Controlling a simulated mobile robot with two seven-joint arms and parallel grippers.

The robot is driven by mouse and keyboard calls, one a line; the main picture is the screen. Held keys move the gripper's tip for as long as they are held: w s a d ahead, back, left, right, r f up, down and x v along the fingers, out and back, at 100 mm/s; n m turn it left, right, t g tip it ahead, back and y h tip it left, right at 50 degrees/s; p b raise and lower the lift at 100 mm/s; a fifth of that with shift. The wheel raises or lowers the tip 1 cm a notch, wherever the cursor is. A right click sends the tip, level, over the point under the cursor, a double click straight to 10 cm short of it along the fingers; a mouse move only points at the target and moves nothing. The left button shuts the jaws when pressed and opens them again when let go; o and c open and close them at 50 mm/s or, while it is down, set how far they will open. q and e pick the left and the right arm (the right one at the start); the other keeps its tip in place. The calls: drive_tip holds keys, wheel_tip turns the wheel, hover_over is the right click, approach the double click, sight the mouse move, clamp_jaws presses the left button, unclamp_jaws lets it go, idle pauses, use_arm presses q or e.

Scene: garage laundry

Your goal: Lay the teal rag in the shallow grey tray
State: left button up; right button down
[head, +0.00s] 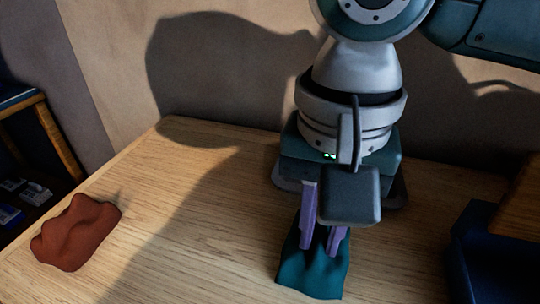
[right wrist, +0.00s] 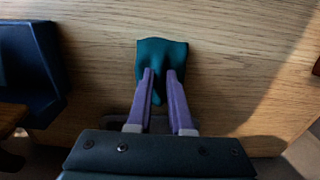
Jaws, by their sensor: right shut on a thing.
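The teal rag (head: 312,274) lies on the wooden table near the front edge of the head view. My right gripper (head: 322,248) points down at it, its purple fingers shut on the rag. In the right wrist view the rag (right wrist: 160,52) shows beyond and between the fingertips (right wrist: 160,76), with a fold pinched up between them. Whether the rag is lifted off the table is hard to tell. The shallow grey tray is not recognisable in either view. My left gripper is not in view.
A rust-brown cloth (head: 75,232) lies crumpled at the table's left. A dark blue bin (head: 478,255) stands at the right, by a wooden piece (head: 518,205). A shelf with small items (head: 25,195) is at far left. The middle left of the table (head: 190,215) is clear.

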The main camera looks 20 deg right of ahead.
drive_tip(key=c, duration=1.2)
unclamp_jaws()
drive_tip(key=shift+f, duration=0.1)
drive_tip(key=o, duration=0.4)
